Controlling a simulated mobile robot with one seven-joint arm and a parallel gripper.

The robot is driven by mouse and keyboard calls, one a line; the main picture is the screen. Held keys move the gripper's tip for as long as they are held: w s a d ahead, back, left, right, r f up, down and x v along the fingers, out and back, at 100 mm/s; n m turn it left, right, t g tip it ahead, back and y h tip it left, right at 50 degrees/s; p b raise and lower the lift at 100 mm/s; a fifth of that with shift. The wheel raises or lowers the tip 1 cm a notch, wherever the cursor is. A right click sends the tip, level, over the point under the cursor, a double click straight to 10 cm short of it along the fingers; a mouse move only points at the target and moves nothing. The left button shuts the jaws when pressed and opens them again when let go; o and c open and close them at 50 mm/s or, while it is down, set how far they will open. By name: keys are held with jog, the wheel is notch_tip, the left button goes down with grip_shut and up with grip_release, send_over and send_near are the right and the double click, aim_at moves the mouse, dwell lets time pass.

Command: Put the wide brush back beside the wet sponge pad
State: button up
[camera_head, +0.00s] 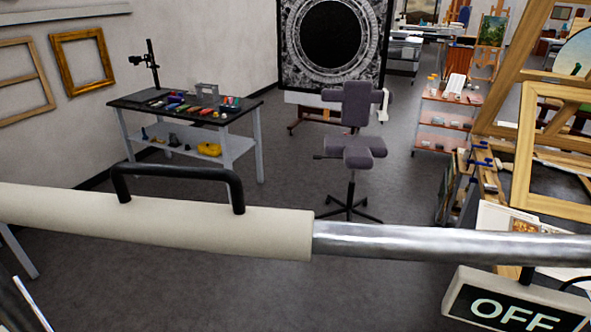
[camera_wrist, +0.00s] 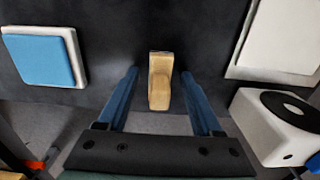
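In the wrist view, a pale wooden piece (camera_wrist: 160,82), perhaps the wide brush's handle, shows near the edge of a dark surface (camera_wrist: 110,35). Bristles cannot be made out. My gripper (camera_wrist: 160,74) is open, with one blue finger on each side of the wooden piece and a visible gap on both sides. The wet sponge pad (camera_wrist: 38,60) seems to be the blue square in a white tray (camera_wrist: 80,65) to the left, apart from the wooden piece. The head view shows neither my gripper nor, that I can make out, the brush or pad.
A white block with a black ring (camera_wrist: 280,125) and a pale flat panel (camera_wrist: 285,40) lie to the right in the wrist view. In the head view, a pale and metal bar (camera_head: 230,225) crosses the front, above an OFF sign (camera_head: 515,305). A stool (camera_head: 350,150) stands beyond.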

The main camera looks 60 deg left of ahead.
jog(key=shift+r, duration=0.15)
notch_tip(320, 180, up, 12)
jog(key=shift+r, duration=0.1)
dwell(0.5)
dwell(0.6)
